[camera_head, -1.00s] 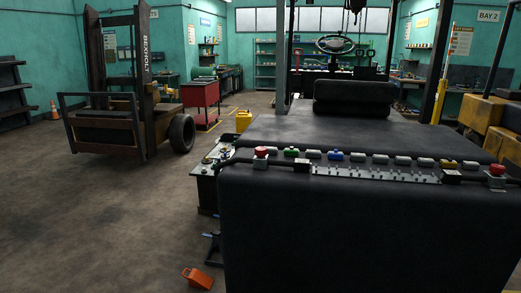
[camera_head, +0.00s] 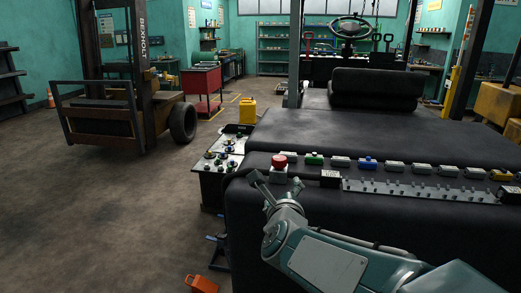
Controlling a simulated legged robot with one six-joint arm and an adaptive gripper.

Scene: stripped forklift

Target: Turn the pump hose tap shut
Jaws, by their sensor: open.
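My gripper (camera_head: 274,182) is open and empty at the front left corner of the dark forklift body (camera_head: 340,125). Its fingers point away from me, just in front of a red-topped knob (camera_head: 279,161) on a light base. I cannot tell whether they touch it. A low panel (camera_head: 208,184) to the left of the body carries several small round fittings, some yellow and dark, some with light tops. I cannot make out which fitting, if any, is the pump hose tap. No hose is clear in this view.
An orange wedge (camera_head: 201,284) lies on the floor. A yellow can (camera_head: 248,108) stands behind the panel.

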